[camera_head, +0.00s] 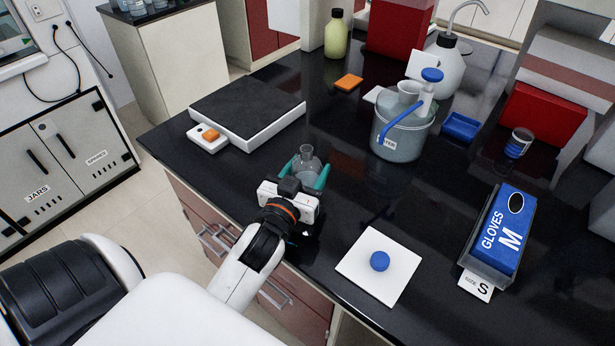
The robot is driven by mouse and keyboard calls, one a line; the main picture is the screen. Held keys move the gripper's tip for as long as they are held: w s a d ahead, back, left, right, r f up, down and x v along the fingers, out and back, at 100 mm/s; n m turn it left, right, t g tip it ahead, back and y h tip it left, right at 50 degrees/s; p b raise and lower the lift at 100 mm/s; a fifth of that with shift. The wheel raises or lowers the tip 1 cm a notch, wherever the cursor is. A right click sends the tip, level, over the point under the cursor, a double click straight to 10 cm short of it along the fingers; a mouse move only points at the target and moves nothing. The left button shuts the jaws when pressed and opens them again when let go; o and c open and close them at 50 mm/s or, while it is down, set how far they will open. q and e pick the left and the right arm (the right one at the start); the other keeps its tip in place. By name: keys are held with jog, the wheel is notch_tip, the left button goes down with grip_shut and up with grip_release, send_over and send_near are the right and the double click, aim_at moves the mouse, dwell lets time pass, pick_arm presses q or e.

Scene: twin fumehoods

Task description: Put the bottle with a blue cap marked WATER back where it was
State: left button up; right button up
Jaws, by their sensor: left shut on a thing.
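My left gripper (308,173), with teal fingers, is shut on a small clear glass bottle (307,157) near the front edge of the black bench. The bottle is upright and its neck shows no cap. Its lower part is hidden by the gripper, and I see no WATER label on it. I cannot tell whether its base touches the bench. A round blue cap (380,261) lies on a white square (364,279) to the right of the gripper. My right gripper is not in view.
A grey bucket (405,142) holding glassware and a blue-topped item stands behind right; its label is only partly readable. A dark-topped white plate (246,105) lies at back left. A blue glove box (503,235) stands at right. Bare bench surrounds the white square.

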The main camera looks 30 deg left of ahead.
pick_arm(q)
jog(key=shift+f, duration=0.95)
jog(key=o, duration=1.2)
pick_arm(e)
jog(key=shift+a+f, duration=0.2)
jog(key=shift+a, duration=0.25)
pick_arm(q)
jog(key=shift+s+d, duration=0.1)
jog(key=shift+s, duration=0.05)
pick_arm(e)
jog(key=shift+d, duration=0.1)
